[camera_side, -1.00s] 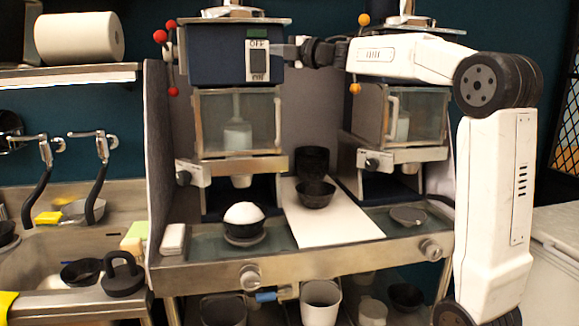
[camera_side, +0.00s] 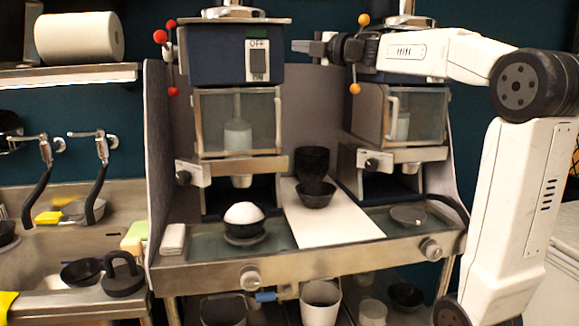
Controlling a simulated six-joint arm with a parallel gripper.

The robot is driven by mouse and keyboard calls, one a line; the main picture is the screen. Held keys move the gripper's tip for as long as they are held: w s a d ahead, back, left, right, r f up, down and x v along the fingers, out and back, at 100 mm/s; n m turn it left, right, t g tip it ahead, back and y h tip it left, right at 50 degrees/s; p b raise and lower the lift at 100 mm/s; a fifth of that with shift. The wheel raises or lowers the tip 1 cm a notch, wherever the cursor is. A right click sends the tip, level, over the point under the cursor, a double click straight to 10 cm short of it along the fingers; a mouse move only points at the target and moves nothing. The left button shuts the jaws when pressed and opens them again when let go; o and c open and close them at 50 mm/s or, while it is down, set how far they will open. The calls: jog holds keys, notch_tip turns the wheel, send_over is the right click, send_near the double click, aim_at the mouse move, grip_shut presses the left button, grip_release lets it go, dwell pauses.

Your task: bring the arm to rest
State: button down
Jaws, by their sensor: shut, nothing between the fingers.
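My gripper (camera_side: 297,46) is shut and empty. It is level with the switch box of the left dispenser, a little right of it, with a small gap in the picture. My white arm reaches in from the right, in front of the top of the right dispenser. The left dispenser (camera_side: 204,68) has a switch (camera_side: 258,62) marked OFF at the top and ON at the bottom. A dark bowl (camera_side: 243,228) heaped with white filling stands on the counter below and in front of the left dispenser.
A stack of dark bowls (camera_side: 315,192) stands on a white board (camera_side: 330,225) between the dispensers. The right dispenser (camera_side: 415,118) has a dark round plate (camera_side: 408,215) below it. A sink (camera_side: 45,250) is at the left. Coloured ball knobs stick out beside both dispensers.

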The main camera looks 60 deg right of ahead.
jog(key=w+a+f+m+g+h, duration=0.1)
jog(key=a+f+m+g, duration=0.15)
jog(key=f+m, duration=0.45)
jog(key=w+a+f+m+g+h, duration=0.1)
jog(key=a+f+m+g, duration=0.15)
jog(key=f, duration=0.95)
jog(key=w+a+f+m+g+h, duration=0.15)
jog(key=a+f+m, duration=0.3)
jog(key=f, duration=0.45)
jog(key=s+a+f+m+g+y, duration=0.1)
jog(key=s+a+f+m+g, duration=0.1)
jog(key=s+a+f+g, duration=0.3)
jog(key=s+a+f+m+g+y, duration=0.2)
jog(key=s+a+f+g, duration=0.3)
jog(key=s+f, duration=0.8)
jog(key=a+f+m, duration=0.1)
jog(key=a+f, duration=0.2)
jog(key=f, duration=0.1)
